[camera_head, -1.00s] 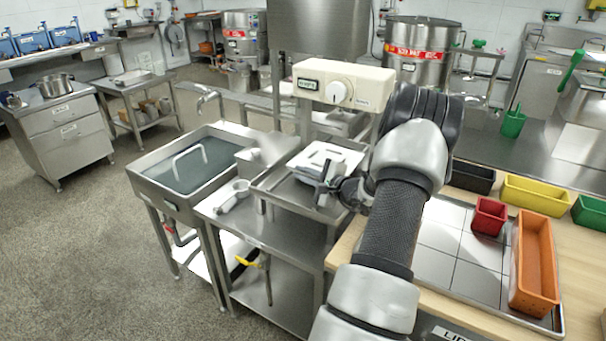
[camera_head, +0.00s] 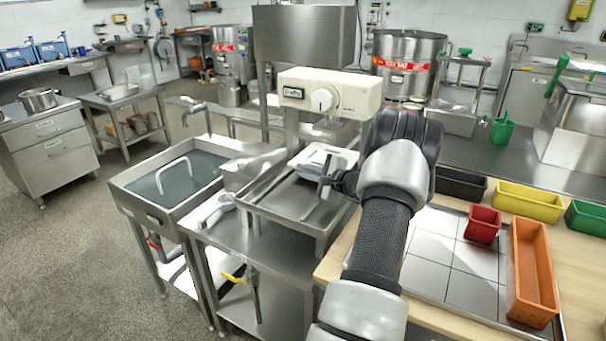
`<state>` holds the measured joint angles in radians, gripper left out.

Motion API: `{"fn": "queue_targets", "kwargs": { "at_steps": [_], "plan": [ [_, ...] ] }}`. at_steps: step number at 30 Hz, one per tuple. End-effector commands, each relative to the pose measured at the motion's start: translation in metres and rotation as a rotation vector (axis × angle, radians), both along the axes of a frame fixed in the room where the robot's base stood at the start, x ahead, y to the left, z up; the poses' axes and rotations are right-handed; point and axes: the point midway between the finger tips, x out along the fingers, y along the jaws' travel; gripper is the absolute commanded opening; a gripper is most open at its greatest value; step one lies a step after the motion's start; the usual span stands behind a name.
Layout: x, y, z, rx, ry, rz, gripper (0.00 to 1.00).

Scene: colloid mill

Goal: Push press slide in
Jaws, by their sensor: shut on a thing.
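The press slide (camera_head: 318,158) is a pale, square plate-like part at the back of a shallow metal tray (camera_head: 262,213). It sits below and in front of the press's cream control box (camera_head: 330,93), which has a round dial. My gripper (camera_head: 327,181) is at the slide's front right and is shut on a dark upright part there, seemingly the slide's handle (camera_head: 325,166). My fingers are small in the view, and the arm hides the tray's right side.
A water-filled sink (camera_head: 185,175) stands to the left. A grey ladle-like tool (camera_head: 214,209) lies between sink and tray. On the right worktop are a red bin (camera_head: 482,224), an orange bin (camera_head: 533,270), a yellow bin (camera_head: 528,202) and a white tiled tray (camera_head: 440,285).

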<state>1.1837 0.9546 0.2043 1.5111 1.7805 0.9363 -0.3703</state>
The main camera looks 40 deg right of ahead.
Motion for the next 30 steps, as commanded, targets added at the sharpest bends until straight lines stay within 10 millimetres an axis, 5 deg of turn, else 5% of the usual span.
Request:
{"fn": "queue_targets", "kwargs": {
  "at_steps": [4, 8, 19, 30],
  "plan": [
    [0.000, -0.006, 0.003, -0.011, 0.000, -0.012, 0.00],
    [-0.001, -0.006, 0.003, -0.010, -0.001, -0.011, 0.28],
    [-0.004, -0.004, 0.003, -0.006, -0.001, -0.009, 0.28],
    [-0.076, -0.002, 0.020, -0.007, 0.000, -0.012, 0.28]
  ]
}}
